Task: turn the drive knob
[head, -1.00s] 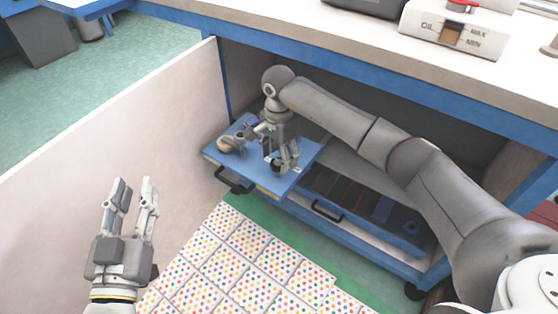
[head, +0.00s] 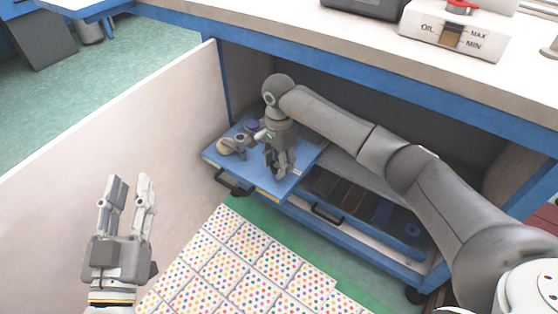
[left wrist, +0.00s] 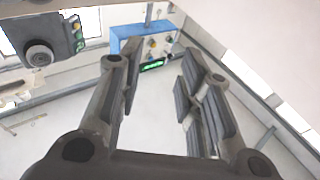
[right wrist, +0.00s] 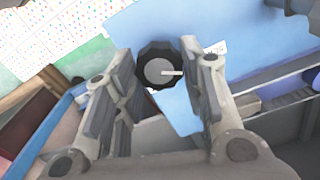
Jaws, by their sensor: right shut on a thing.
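The drive knob (right wrist: 157,66) is a black, ridged dial with a grey cap and a white pointer line. In the right wrist view it sits between my right fingertips, with the pointer line toward the right. My right gripper (head: 280,172) is shut on it, over the blue pull-out tray (head: 233,158) under the bench. In the head view the fingers hide the knob. My left gripper (head: 127,181) is open and empty in front of the pale panel, well away from the tray.
Small round parts (head: 231,147) stand on the tray left of my right gripper. A dark-compartment drawer (head: 350,195) with a handle lies to the right. The pale panel (head: 120,150) borders the left side. A dotted mat (head: 245,265) covers the floor in front.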

